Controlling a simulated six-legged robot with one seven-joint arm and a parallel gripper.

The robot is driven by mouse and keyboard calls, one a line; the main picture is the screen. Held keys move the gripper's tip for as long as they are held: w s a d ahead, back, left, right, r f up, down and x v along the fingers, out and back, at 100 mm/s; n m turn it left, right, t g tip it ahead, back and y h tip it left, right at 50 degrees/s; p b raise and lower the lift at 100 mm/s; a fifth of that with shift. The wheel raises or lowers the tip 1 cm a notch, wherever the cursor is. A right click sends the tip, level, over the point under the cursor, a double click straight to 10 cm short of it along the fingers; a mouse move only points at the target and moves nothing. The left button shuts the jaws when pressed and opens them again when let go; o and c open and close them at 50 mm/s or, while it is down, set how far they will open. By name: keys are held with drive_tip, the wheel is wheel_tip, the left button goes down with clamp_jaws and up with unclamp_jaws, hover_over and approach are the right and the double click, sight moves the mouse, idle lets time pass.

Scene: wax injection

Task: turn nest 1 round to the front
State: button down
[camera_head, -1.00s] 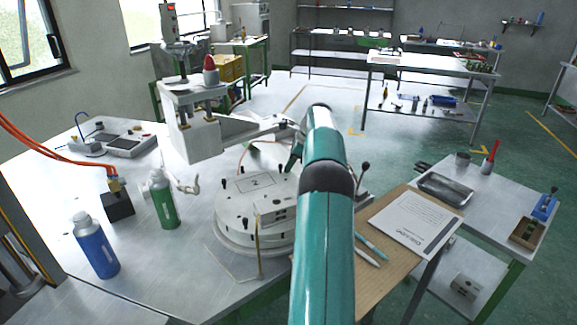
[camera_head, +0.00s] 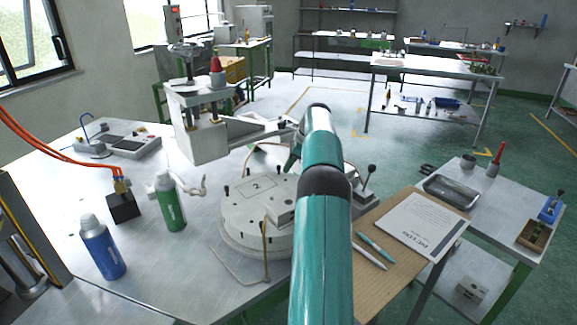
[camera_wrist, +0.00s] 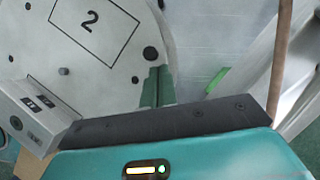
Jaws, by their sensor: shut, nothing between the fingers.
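The round pale turntable (camera_head: 240,211) stands on the steel bench. Its top bears a framed label "2" (camera_head: 262,184), which also shows in the wrist view (camera_wrist: 92,20). A pale block (camera_head: 281,207) sits on its near right part; a block with dark labels shows at the lower left of the wrist view (camera_wrist: 38,112). No "1" label is readable. My gripper (camera_wrist: 158,86) is shut and empty, its green fingertips at the turntable's edge, beside a black knob (camera_wrist: 151,53). Whether they touch it I cannot tell. My arm hides the turntable's right side in the head view.
A press-like machine (camera_head: 203,120) stands behind the turntable. A green bottle (camera_head: 170,203) and a blue bottle (camera_head: 102,248) stand left. A thin upright rod (camera_head: 265,250) is at the turntable's front.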

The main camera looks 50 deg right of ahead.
drive_tip(key=v, duration=0.7)
drive_tip(key=shift+r, duration=0.2)
drive_tip(key=shift+s, duration=0.1)
